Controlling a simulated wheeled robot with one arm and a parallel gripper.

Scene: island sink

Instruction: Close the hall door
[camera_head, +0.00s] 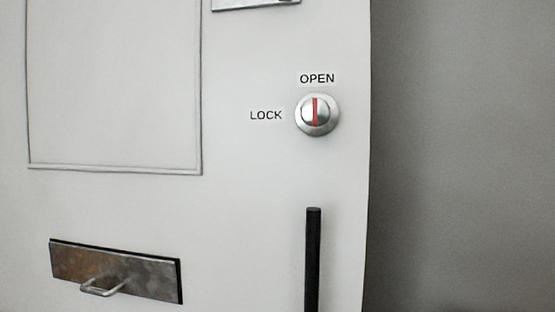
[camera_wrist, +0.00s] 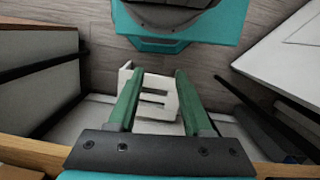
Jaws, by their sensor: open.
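The white door (camera_head: 120,210) fills most of the head view. Its right edge stands beside a grey area, and I cannot tell how far the door is open. A round metal lock knob (camera_head: 317,115) with a red line sits near that edge, the line upright toward the word OPEN. Below it is a black vertical bar handle (camera_head: 313,260), cut off by the bottom of the view. My gripper (camera_wrist: 157,74) shows in the wrist view with its green fingers apart. A pale, notched piece (camera_wrist: 155,100) shows between and behind them; I cannot tell whether they touch it.
A metal mail slot plate (camera_head: 115,270) with a small pull is low on the door. The grey surface (camera_head: 460,150) right of the door is plain. In the wrist view, a white panel (camera_wrist: 285,60) is at right and wood-look floor (camera_wrist: 80,12) shows at the top.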

